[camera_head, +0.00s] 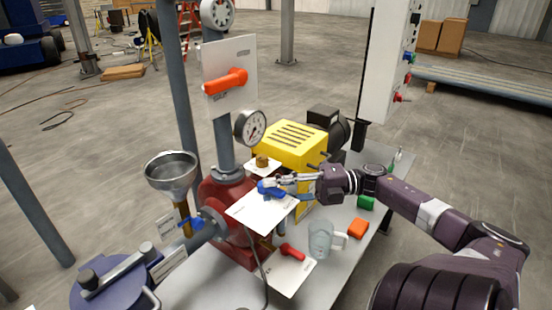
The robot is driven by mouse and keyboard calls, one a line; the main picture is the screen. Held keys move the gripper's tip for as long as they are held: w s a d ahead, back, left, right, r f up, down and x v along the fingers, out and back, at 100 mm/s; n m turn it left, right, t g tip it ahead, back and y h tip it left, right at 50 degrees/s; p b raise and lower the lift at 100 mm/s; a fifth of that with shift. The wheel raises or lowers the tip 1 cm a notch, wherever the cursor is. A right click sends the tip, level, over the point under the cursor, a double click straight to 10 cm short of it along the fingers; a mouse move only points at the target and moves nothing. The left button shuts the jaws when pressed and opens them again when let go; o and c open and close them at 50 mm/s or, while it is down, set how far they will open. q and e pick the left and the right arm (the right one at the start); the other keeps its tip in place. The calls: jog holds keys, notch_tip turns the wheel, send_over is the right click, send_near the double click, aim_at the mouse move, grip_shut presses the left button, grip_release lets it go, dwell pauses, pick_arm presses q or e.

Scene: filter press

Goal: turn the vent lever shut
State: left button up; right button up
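A blue lever (270,190) sits on a white label plate (262,212) at the middle of the head view. The print on the plate is too small to read, so I cannot tell if this is the vent lever. My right gripper (278,184) reaches in from the right, with its fingertips at the blue lever. Whether they touch it or close on it is unclear. Other levers are an orange-red one (226,82) on an upright plate, a red one (293,252) on a lower plate, and a blue one (193,224) below the funnel. My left gripper is not in view.
A pressure gauge (250,127) and a yellow motor housing (290,143) stand behind the lever. A metal funnel (172,172) is at left. A clear jug (321,240), an orange block (358,229) and a green block (366,202) stand on the grey table (343,277) near my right arm.

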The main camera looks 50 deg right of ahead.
jog(key=shift+s+f, duration=0.1)
jog(key=shift+s+d, duration=0.15)
jog(key=shift+d, duration=0.15)
jog(key=v, duration=1.1)
jog(key=shift+s+d, duration=0.1)
jog(key=shift+s, duration=0.05)
